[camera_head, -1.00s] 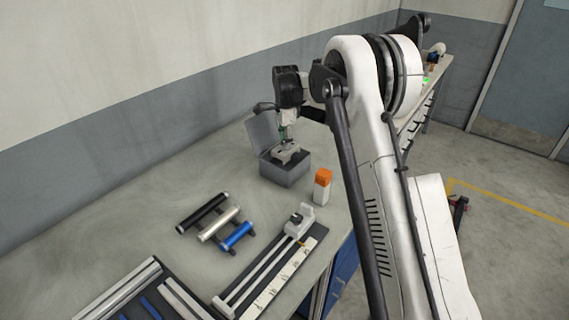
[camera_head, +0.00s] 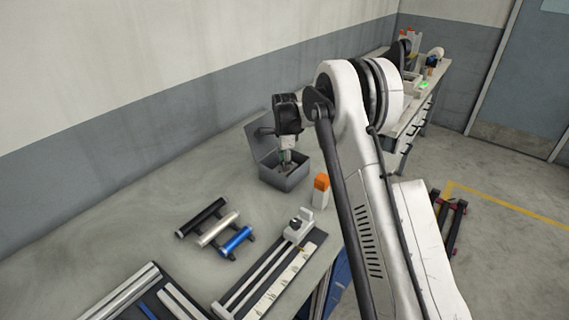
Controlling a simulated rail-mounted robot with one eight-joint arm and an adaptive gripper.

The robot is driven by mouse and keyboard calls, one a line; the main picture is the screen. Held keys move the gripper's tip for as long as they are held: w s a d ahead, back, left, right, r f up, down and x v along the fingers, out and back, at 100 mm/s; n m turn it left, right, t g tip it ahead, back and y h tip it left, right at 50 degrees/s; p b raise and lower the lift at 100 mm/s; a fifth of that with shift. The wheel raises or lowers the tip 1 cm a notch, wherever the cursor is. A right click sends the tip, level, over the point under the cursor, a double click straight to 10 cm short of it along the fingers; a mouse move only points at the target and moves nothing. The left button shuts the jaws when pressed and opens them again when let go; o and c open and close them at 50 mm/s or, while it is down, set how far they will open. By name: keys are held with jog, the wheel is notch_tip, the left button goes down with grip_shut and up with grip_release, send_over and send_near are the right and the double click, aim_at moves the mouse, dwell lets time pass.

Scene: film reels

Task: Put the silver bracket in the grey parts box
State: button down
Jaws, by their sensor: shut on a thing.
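The grey parts box (camera_head: 275,180) stands on the workbench near the wall, with its lid raised at the back. My gripper (camera_head: 286,167) points down into the open box, its fingertips below the level of the rim. It is shut on the silver bracket, which is down inside the box and mostly hidden by the fingers and the front wall. I cannot tell whether the bracket touches the box floor.
An orange-capped white bottle (camera_head: 321,190) stands close to the box's right. A rail fixture with a scale (camera_head: 275,280) lies nearer. The bench left of the box is clear.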

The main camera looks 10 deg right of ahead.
jog(key=c, duration=1.5)
grip_release()
jog(key=shift+r, duration=0.1)
notch_tip(320, 180, up, 12)
jog(key=f, duration=0.1)
jog(key=s+r+n+t, duration=0.2)
jog(key=s+r+n, duration=0.2)
jog(key=s+r, duration=0.8)
jog(key=s+r+n+t, duration=0.2)
jog(key=s+r+n, duration=0.15)
jog(key=s, duration=0.85)
jog(key=s+r+n+t, duration=0.15)
jog(key=s+n, duration=0.35)
jog(key=s, duration=0.7)
jog(key=s+f+n, duration=0.1)
jog(key=s+f, duration=0.1)
jog(key=s, duration=0.2)
jog(key=s+f+n+t, duration=0.1)
jog(key=s+f+n, duration=0.1)
jog(key=s, duration=0.2)
jog(key=s+f+n, duration=0.1)
jog(key=s+f, duration=0.1)
jog(key=s, duration=0.2)
jog(key=shift+t, duration=0.35)
jog(key=shift+f+b, duration=0.15)
jog(key=shift+b, duration=0.15)
